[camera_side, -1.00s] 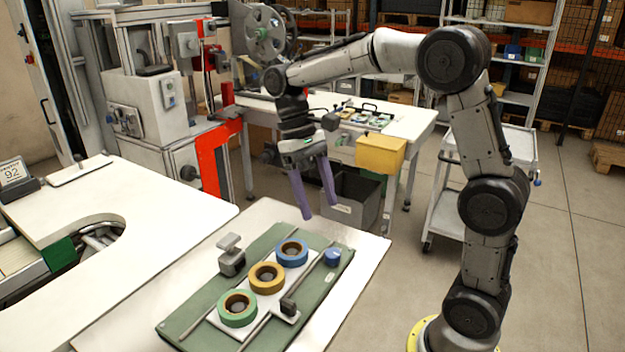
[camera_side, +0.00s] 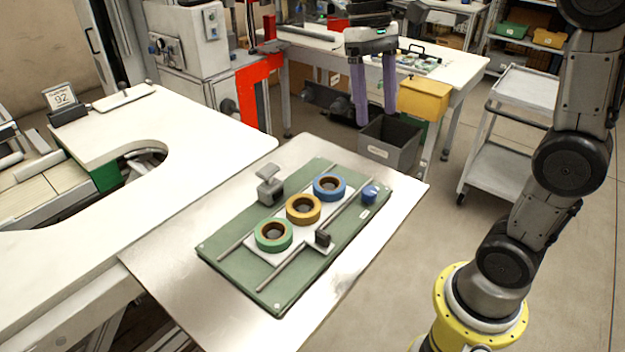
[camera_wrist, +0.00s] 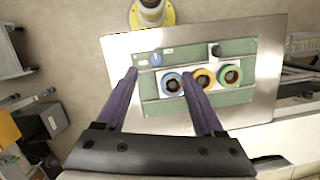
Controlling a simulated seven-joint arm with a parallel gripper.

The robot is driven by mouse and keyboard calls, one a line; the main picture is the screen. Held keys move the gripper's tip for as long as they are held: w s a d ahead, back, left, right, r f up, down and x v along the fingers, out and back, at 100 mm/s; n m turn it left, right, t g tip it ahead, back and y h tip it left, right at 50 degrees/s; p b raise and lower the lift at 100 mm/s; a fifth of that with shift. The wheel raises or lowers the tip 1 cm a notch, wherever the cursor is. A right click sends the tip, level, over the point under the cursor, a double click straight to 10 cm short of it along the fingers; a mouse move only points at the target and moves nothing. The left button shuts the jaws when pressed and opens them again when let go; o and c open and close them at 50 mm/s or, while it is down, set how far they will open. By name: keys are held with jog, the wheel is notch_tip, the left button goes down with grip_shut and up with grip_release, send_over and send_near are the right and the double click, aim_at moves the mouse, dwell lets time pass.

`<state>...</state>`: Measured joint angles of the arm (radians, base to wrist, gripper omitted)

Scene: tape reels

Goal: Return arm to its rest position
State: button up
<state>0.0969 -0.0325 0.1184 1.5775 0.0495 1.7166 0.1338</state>
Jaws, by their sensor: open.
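My gripper (camera_side: 374,112) is open and empty, raised well above and behind the work table, its two purple fingers pointing down. In the wrist view my gripper (camera_wrist: 160,75) looks down on the fixture from a height, apart from everything. Three tape reels, blue (camera_side: 329,188), yellow (camera_side: 303,209) and green (camera_side: 273,235), lie flat in a diagonal row on a white plate on the green board (camera_side: 283,297). In the wrist view the blue reel (camera_wrist: 172,84) is partly covered by the right finger; the yellow reel (camera_wrist: 205,79) and green reel (camera_wrist: 230,76) show beside it.
A grey clamp block (camera_side: 269,186), a black block (camera_side: 322,238) and a blue knob (camera_side: 370,193) stand on the board. A grey bin (camera_side: 390,145), yellow box (camera_side: 424,98) and white cart (camera_side: 505,150) stand behind. A white curved table (camera_side: 200,130) is at left.

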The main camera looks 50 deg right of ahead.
jog(key=s+a+f+n+t, duration=0.1)
jog(key=s+f+n+t, duration=0.1)
jog(key=s+f+t, duration=0.6)
jog(key=s, duration=0.3)
jog(key=shift+s+a+f+n+h, duration=0.2)
jog(key=shift+s+a+n+h, duration=0.1)
jog(key=shift+h, duration=0.1)
dwell(0.3)
